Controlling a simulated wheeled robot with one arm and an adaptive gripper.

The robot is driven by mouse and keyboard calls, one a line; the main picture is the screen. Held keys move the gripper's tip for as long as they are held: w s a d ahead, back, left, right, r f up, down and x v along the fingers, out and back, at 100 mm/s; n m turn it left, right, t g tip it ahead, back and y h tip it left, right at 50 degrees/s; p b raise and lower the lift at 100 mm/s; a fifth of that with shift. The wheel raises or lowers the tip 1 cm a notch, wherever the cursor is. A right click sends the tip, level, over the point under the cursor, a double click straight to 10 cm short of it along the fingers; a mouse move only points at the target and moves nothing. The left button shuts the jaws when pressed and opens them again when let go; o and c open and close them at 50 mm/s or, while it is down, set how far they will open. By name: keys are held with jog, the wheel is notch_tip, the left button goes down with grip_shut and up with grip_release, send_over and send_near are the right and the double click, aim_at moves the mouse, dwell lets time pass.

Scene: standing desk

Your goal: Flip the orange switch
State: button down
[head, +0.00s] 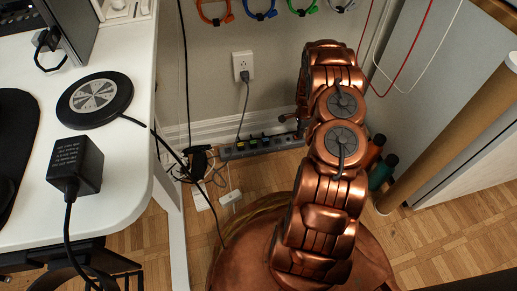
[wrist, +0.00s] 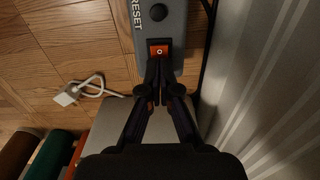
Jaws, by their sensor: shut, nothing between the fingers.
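The orange switch (wrist: 158,48) is a rocker with a white "O" mark, set in the grey power strip (wrist: 176,22) in the wrist view. My gripper (wrist: 158,78) is shut and empty, its two dark fingertips together at the near edge of the switch. They cover part of its lower end, and I cannot tell whether they touch it. In the head view the power strip (head: 262,146) lies along the foot of the wall.
A round black reset button (wrist: 158,12) is beyond the switch. A white cable plug (wrist: 70,97) lies on the wood floor. In the head view a white desk (head: 130,190) stands at left, cables hang beside it, and green and orange bottles (head: 382,172) stand right of my arm.

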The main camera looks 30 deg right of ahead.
dwell(0.3)
jog(key=shift+r+p, duration=1.25)
jog(key=shift+r, duration=2.15)
jog(key=shift+s, duration=0.1)
